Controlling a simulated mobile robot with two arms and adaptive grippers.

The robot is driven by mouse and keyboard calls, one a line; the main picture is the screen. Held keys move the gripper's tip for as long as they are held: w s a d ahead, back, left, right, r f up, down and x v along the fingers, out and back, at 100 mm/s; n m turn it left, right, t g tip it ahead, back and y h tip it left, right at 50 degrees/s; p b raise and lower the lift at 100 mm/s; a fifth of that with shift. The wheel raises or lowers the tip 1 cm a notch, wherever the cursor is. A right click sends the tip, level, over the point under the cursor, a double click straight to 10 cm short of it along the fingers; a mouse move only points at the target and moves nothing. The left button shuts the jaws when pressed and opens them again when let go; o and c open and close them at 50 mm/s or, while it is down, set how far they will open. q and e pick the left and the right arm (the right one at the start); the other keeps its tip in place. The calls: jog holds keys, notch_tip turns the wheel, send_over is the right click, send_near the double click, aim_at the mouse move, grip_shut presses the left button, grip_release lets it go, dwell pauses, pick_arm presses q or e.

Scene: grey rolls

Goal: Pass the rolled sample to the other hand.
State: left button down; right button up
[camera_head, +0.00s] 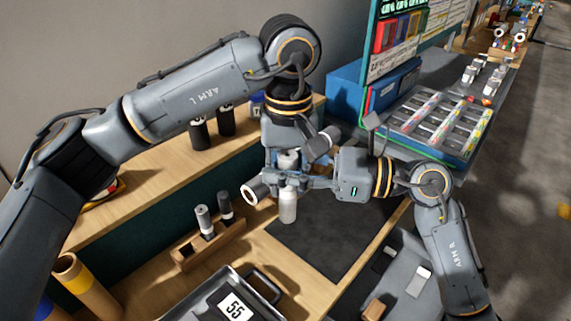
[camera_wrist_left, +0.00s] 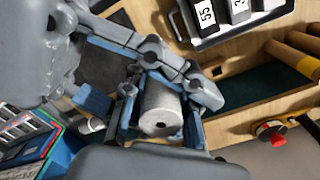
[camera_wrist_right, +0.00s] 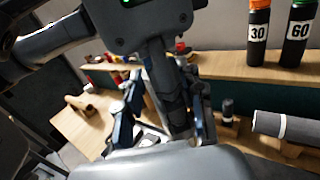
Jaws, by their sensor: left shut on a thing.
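The rolled sample (camera_head: 288,203) is a pale grey cylinder held upright in the air above the dark mat. My left gripper (camera_head: 287,163) comes down from above and is shut on its upper part. In the left wrist view the roll (camera_wrist_left: 160,108) sits between the left fingers, with a dark hole in its end. My right gripper (camera_head: 284,181) reaches in from the right, its fingers around the roll just below the left gripper.
The dark mat (camera_head: 320,235) lies below. A large dark roll (camera_head: 255,191) lies behind. Dark bottles (camera_head: 226,122) stand on the back shelf.

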pick_arm(q)
jog(key=shift+w, duration=0.15)
pick_arm(e)
jog(key=shift+s, duration=0.15)
grip_shut()
jog(key=o, duration=0.7)
grip_release()
jog(key=shift+c, duration=0.2)
jog(key=shift+d, duration=0.35)
jog(key=s+d, duration=0.1)
jog(key=d, duration=1)
jog(key=shift+s, duration=0.4)
jog(key=shift+d, duration=0.15)
